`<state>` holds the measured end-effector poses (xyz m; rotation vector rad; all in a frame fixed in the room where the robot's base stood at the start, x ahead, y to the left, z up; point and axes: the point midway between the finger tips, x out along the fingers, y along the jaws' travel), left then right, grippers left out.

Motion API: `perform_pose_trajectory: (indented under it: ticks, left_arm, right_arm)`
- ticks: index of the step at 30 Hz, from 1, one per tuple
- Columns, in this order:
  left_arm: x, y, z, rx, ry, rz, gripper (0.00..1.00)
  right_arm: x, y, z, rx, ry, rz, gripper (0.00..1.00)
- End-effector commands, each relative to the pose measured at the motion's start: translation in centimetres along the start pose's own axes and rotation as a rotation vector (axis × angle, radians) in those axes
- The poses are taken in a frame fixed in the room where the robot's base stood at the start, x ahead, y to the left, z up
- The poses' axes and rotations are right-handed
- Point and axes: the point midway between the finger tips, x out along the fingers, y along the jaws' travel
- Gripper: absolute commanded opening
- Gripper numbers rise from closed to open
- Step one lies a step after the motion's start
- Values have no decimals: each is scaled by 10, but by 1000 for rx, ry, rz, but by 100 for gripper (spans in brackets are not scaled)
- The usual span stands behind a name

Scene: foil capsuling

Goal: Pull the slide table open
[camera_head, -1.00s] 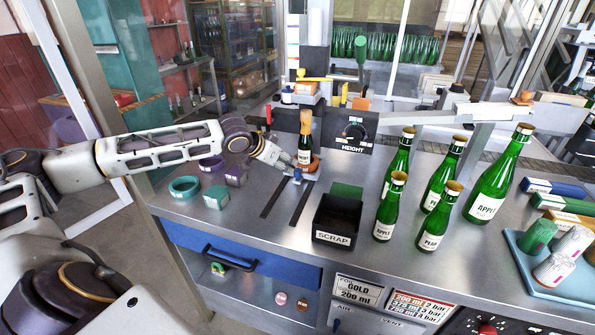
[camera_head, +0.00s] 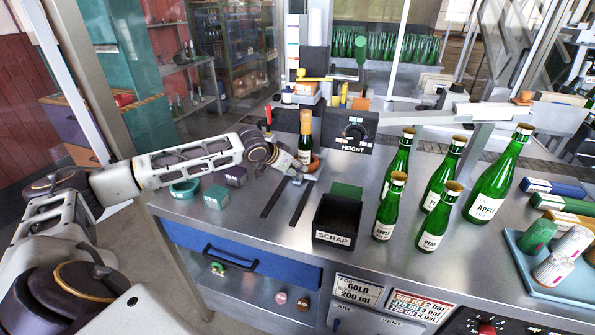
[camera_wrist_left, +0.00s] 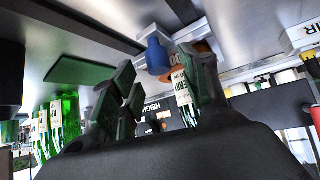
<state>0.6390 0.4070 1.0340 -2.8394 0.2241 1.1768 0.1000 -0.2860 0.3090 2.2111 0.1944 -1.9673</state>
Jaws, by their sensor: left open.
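The slide table (camera_head: 314,174) is a small grey carriage at the back end of two dark slots (camera_head: 302,203) in the bench top. A small gold-topped bottle (camera_head: 306,127) stands upright on it in an orange-brown seat. The bottle's label and seat also show in the left wrist view. A blue knob (camera_wrist_left: 157,57) shows there beyond the gap between my fingers; in the head view my gripper hides it. My left gripper (camera_head: 296,174) is open and empty, close in front of the slide table. I cannot tell whether it touches the knob. My right gripper is out of view.
A black SCRAP bin (camera_head: 336,220) stands just right of the slots. Several green bottles (camera_head: 438,209) stand further right. The HEIGHT dial block (camera_head: 350,131) is behind the slide. The bench between slots and front edge is clear.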

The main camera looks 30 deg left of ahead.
Motion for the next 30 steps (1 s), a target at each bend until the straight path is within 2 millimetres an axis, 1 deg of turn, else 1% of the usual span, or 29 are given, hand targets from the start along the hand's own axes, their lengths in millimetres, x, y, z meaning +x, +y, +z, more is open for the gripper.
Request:
perform_pose_trajectory:
  ticks: [5,12,18,25,26,30]
  left_arm:
    - [14,0,0,-2,1,1,45]
    - [28,0,0,0,1,0,45]
    - [31,0,0,1,1,0,45]
    - [32,0,0,1,0,0,45]
    - [32,0,0,1,0,0,43]
    - [32,0,0,0,0,0,25]
  right_arm:
    - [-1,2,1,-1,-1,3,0]
    - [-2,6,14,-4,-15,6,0]
    - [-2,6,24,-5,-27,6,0]
    - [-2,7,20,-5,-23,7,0]
    - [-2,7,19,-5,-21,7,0]
    - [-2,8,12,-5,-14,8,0]
